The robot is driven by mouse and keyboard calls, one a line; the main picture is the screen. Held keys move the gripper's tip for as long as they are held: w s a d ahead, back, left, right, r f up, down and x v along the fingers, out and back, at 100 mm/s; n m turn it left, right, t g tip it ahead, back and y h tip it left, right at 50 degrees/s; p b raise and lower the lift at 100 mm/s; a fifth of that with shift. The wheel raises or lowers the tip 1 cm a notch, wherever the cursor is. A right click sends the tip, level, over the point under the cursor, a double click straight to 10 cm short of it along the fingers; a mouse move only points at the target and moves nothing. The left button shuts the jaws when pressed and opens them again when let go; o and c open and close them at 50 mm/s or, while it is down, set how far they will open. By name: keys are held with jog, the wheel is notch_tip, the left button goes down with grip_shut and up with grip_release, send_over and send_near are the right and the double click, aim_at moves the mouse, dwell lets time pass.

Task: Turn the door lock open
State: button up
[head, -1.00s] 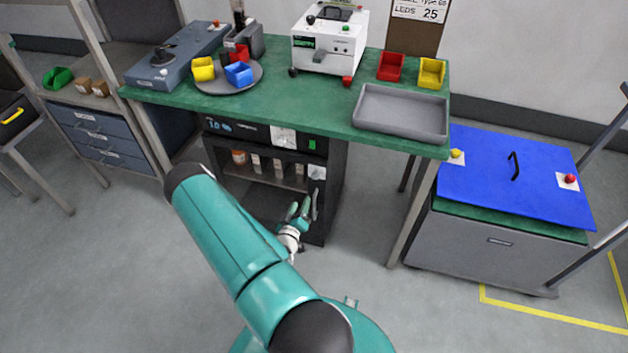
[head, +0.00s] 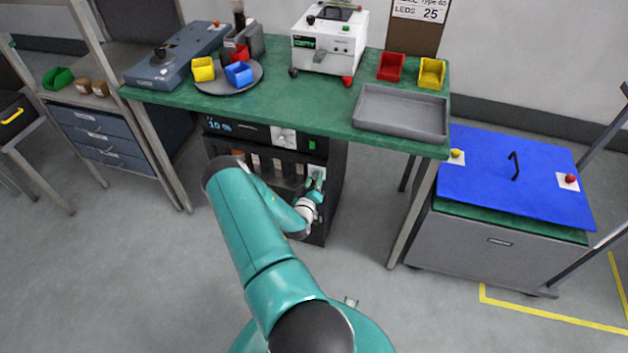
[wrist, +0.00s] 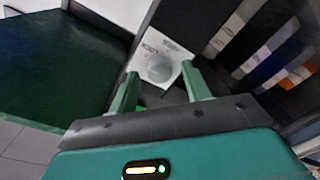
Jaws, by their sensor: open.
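The lock is a pale round knob (wrist: 160,68) on a white plate marked LOCK (wrist: 146,48). In the head view a white plate (head: 318,172) shows at the right side of the dark cabinet (head: 326,222) under the bench, partly behind my gripper. My gripper (wrist: 160,82) is open, with its two green fingers either side of the knob in the wrist view. I cannot tell whether the fingertips touch it. In the head view my gripper (head: 315,184) is small, right in front of the cabinet.
Several labelled containers (head: 276,164) stand inside the cabinet, under a lit display panel (head: 225,127). The green bench (head: 300,98) overhangs it, with a leg (head: 412,215) to the right. The floor between bench leg and cabinet is clear.

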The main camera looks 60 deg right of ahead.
jog(key=shift+w+d, duration=0.1)
jog(key=shift+d, duration=0.3)
jog(key=c, duration=1)
